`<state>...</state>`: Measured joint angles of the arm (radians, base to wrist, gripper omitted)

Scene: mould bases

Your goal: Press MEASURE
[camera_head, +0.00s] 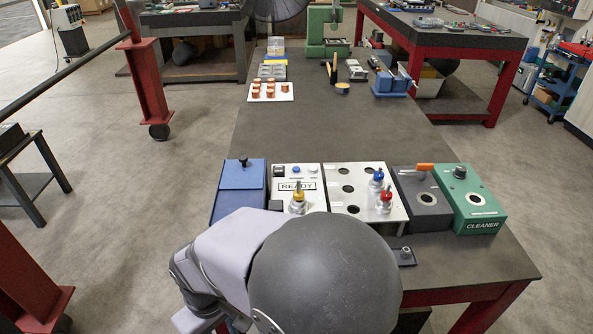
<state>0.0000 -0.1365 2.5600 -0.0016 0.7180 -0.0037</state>
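A white panel box with a READY display (297,186) stands near the front of the workbench. Small buttons (296,170) sit along its top edge; I cannot read which is labelled MEASURE. A metal piece with a yellow top (298,200) stands upright at the box's lower part. My arm's large dark joint and grey link fill the bottom middle, in front of the boxes. My gripper is not visible, so whether it is open or shut does not show.
A white box with round holes (345,210) holds a blue-topped piece (376,180) and a red-topped piece (386,201). A blue box (239,190) stands left; a dark box (424,210) and green CLEANER box (466,200) stand right. The bench middle (320,130) is clear.

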